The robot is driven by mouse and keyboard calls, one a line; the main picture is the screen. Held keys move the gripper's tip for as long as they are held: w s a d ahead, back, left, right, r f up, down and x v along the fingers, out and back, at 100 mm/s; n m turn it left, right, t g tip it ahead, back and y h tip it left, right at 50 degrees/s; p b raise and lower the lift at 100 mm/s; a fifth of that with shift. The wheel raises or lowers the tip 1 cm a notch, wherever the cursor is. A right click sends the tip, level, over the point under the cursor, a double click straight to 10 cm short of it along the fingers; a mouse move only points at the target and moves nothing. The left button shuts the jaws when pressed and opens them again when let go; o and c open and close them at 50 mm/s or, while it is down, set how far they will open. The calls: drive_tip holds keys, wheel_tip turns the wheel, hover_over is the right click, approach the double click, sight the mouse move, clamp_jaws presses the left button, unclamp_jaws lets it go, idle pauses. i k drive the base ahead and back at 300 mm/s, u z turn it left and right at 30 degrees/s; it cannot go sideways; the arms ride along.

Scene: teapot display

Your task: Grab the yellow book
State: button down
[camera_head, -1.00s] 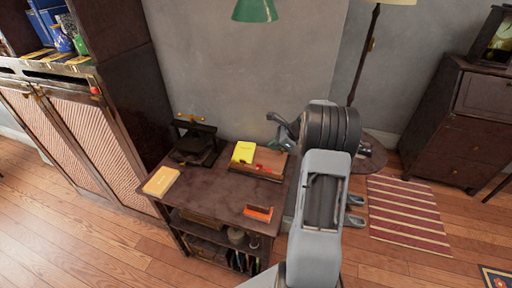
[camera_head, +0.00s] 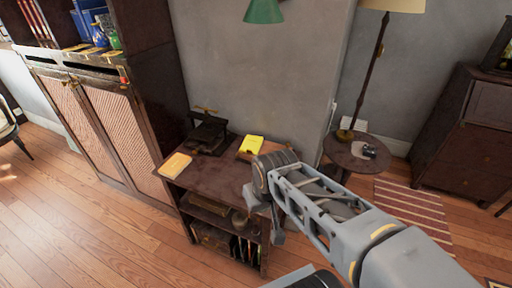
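A bright yellow book or pad (camera_head: 251,144) lies towards the back right of the small dark table (camera_head: 215,182). A duller orange-yellow book (camera_head: 175,165) lies flat at the table's left front corner. I cannot tell for sure which one is the yellow book. My arm reaches in from the lower right, its dark wrist in front of the table's right side. My gripper (camera_head: 277,226) seems to hang by the table's right front side, apart from both books. Its fingers are too unclear to show whether they are open. The arm hides the table's right part.
A dark press-like object (camera_head: 208,134) stands at the table's back. Shelves below hold several books (camera_head: 243,248). A tall cabinet (camera_head: 105,120) stands left. A round side table (camera_head: 355,155) and floor lamp (camera_head: 376,60) stand right. Floor in front is clear.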

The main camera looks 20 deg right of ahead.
sight(253, 143)
drive_tip(key=u, duration=0.35)
drive_tip(key=k, duration=0.15)
drive_tip(key=u, duration=2.85)
drive_tip(key=k, duration=2.9)
drive_tip(key=z, duration=1.2)
drive_tip(key=i, duration=1.7)
drive_tip(key=z, duration=0.05)
